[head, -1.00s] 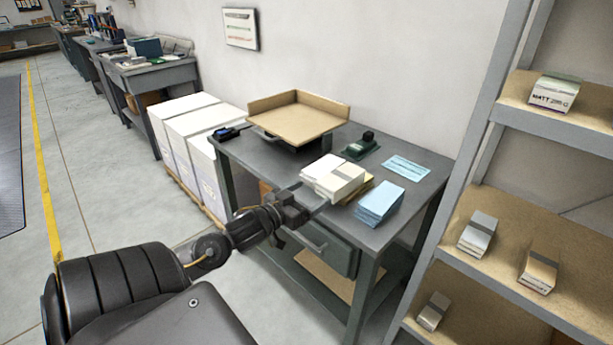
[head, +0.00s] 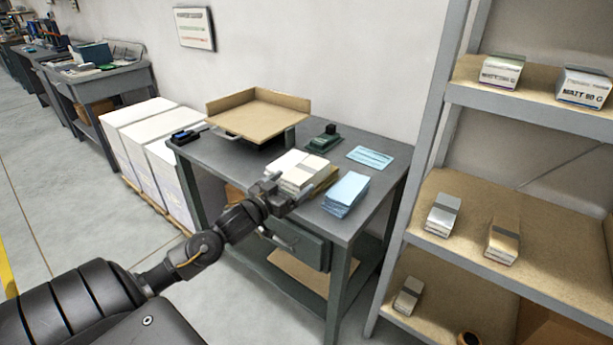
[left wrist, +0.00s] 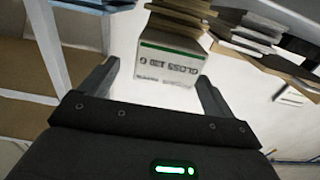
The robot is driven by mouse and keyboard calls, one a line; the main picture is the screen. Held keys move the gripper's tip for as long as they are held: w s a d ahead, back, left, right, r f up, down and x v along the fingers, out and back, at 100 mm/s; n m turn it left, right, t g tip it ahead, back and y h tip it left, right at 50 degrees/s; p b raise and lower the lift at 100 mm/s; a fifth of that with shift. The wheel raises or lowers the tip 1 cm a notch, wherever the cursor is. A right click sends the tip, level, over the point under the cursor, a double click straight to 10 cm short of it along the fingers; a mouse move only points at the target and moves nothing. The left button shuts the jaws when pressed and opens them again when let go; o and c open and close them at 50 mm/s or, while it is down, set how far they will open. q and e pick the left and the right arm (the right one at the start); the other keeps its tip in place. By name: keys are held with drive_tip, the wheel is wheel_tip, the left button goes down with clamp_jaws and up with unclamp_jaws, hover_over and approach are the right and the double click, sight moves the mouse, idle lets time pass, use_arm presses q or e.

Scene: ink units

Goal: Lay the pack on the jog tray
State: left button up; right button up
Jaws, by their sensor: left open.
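The white pack (head: 297,170) lies near the front of the grey table, on or against a brownish stack. In the left wrist view, a pack end labelled GLOSS 130 (left wrist: 170,62) shows between my fingers. The jog tray (head: 262,122), tan with raised back and left walls, stands at the back of the table and looks empty. My left gripper (head: 281,193) is open at the table's front edge, just before the pack. In the left wrist view its fingers (left wrist: 157,76) lie on either side of the pack end. I cannot tell whether they touch it. My right gripper is out of view.
Blue paper stack (head: 346,192) stands right of the pack. A blue sheet (head: 370,157) and a dark green device (head: 324,140) lie behind. Shelving (head: 440,205) with several packs rises at the right. White stacks (head: 150,140) stand left of the table.

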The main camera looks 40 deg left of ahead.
sight(301, 172)
use_arm(q)
drive_tip(key=shift+w+r, duration=0.15)
drive_tip(key=shift+w, duration=0.25)
drive_tip(key=w, duration=0.3)
drive_tip(key=shift+w+a+r, duration=0.15)
drive_tip(key=shift+w+a, duration=0.2)
drive_tip(key=shift+w+p, duration=0.3)
drive_tip(key=shift+w, duration=0.3)
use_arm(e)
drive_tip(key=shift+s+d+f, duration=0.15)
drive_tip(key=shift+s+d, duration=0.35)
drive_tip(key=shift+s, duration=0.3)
use_arm(q)
drive_tip(key=shift+c, duration=0.3)
drive_tip(key=c, duration=1.2)
drive_tip(key=shift+c, duration=1)
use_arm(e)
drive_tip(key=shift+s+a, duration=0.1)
use_arm(q)
drive_tip(key=shift+r, duration=0.15)
